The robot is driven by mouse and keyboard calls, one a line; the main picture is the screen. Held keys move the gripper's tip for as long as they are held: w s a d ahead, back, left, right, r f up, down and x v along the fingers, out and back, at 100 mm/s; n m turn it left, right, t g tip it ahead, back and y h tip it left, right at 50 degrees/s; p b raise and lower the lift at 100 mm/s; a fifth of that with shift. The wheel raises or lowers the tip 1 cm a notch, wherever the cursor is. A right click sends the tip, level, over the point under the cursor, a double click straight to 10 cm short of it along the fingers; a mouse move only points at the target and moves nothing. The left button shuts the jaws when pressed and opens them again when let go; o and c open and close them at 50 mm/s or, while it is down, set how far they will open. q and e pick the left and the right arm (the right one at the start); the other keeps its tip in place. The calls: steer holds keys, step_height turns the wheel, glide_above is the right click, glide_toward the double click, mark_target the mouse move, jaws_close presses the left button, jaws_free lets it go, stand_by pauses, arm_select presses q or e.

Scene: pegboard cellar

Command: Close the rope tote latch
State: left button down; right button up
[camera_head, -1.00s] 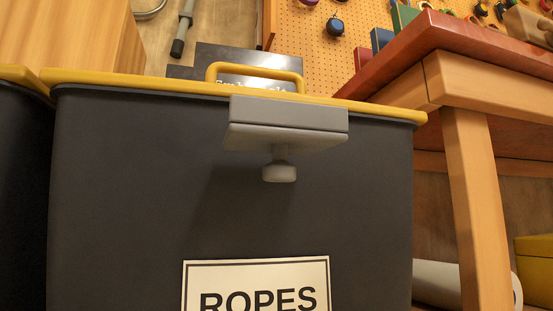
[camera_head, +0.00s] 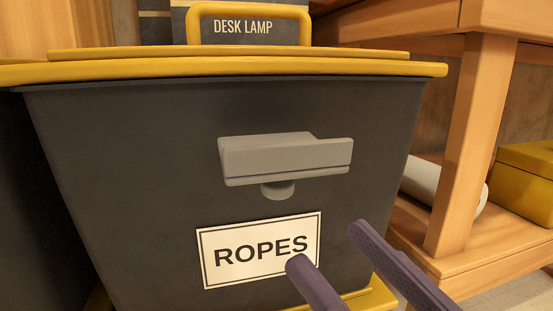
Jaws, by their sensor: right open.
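The rope tote (camera_head: 130,170) is a dark grey bin with a yellow lid (camera_head: 345,66) and a white label reading ROPES (camera_head: 228,268). Its grey latch (camera_head: 285,160) juts from the front wall below the lid, with a small rounded knob (camera_head: 278,191) under it. My right gripper (camera_head: 324,245) shows two purple fingers, spread apart, at the lower right in front of the tote. One finger overlaps the label's lower right corner in the picture. The gripper is empty and lower than the latch. My left gripper is not in view.
A wooden bench (camera_head: 466,150) stands to the right, with a white roll (camera_head: 430,182) and a yellow box (camera_head: 528,180) on its lower shelf. Another dark bin (camera_head: 30,220) stands close on the left. A box marked DESK LAMP (camera_head: 243,28) is behind the yellow handle.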

mark_target(287, 196)
steer(key=b+x, duration=0.2)
steer(key=x, duration=0.7)
steer(key=shift+b, duration=0.3)
steer(key=shift+d, duration=0.1)
jaws_close()
stand_by(0.8)
